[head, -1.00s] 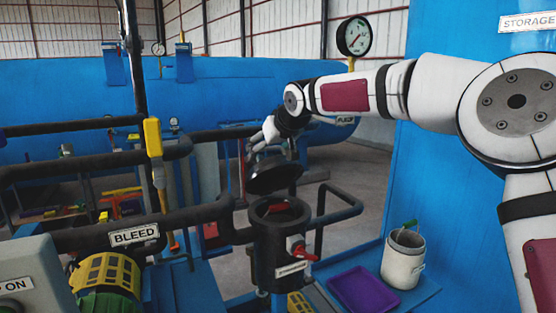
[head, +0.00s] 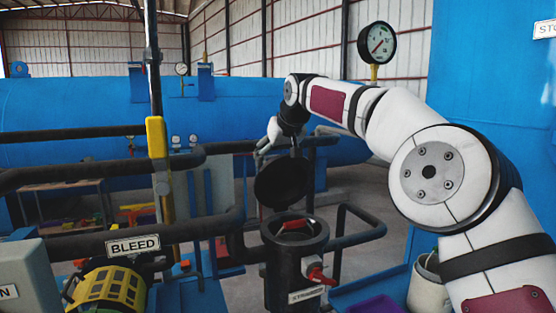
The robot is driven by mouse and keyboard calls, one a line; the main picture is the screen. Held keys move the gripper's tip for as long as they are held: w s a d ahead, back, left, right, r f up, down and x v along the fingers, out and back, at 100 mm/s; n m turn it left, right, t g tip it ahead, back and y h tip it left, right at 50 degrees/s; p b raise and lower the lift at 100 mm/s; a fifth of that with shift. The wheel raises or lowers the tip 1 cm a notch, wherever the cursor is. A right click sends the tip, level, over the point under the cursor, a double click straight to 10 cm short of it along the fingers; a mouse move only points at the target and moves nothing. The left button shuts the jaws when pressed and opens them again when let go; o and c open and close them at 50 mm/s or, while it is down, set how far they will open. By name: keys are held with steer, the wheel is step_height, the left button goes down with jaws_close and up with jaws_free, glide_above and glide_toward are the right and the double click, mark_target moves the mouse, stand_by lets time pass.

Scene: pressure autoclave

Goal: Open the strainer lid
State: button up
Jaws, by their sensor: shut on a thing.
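The strainer (head: 280,262) is a dark upright cylinder with a labelled front. Its round mouth is uncovered, and a red handle (head: 296,225) shows inside it. The round black strainer lid (head: 281,184) stands steeply tilted above the back of the mouth, with its dark underside facing me. My gripper (head: 267,146) is shut on the strainer lid, at its upper edge behind the disc. The exact contact of the fingers is partly hidden by the lid.
A red valve handle (head: 319,276) sticks out at the strainer's right front. Dark pipes run left, by the BLEED sign (head: 133,245), and a pipe loop (head: 365,222) stands to the right. A white pot (head: 424,285) and purple tray (head: 375,305) are lower right. A gauge (head: 376,43) stands behind.

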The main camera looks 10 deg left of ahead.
steer(key=shift+w+a+f, duration=0.1)
steer(key=shift+w+f, duration=0.55)
steer(key=shift+f, duration=0.1)
steer(key=shift+c, duration=0.2)
steer(key=o, duration=1.5)
steer(key=shift+f, duration=0.1)
steer(key=shift+r, duration=0.2)
steer(key=v, duration=1.2)
steer(key=shift+a+r, duration=0.15)
